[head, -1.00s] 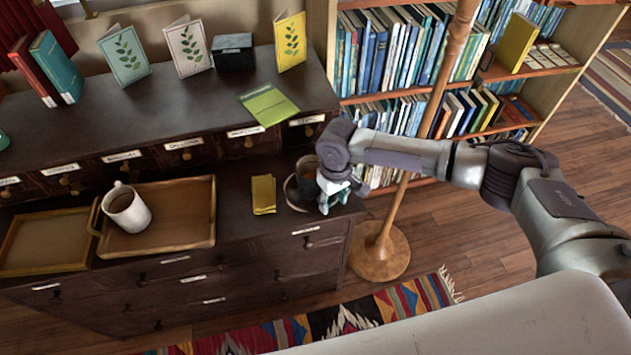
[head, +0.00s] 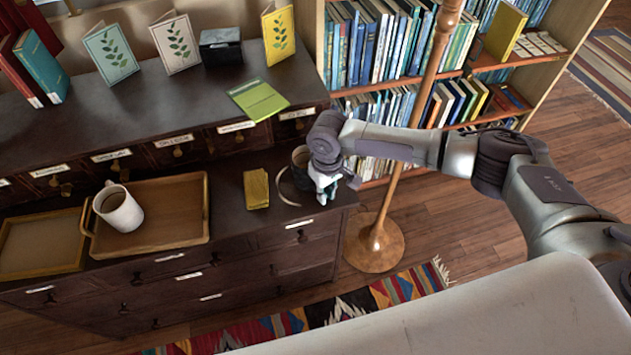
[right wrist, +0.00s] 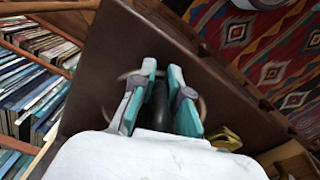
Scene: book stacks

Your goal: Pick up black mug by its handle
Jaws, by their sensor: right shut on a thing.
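The black mug (head: 299,158) is at the right end of the dark cabinet's lower top, partly hidden by my right gripper. My right gripper (head: 325,190) points down at the mug's right side and is shut on it, apparently at the handle. In the right wrist view the fingers (right wrist: 158,95) close on a dark part of the mug (right wrist: 159,106). The ring-like rim of a saucer or coaster (head: 281,190) shows below and left of the mug. Whether the mug touches it is hard to tell. My left gripper is not in view.
A yellow pad (head: 256,189) lies just left of the mug. A wooden tray (head: 190,238) holds a white mug (head: 119,207) further left. A wooden pole (head: 392,195) stands close on the right, before a bookcase (head: 470,72). Drawers rise behind.

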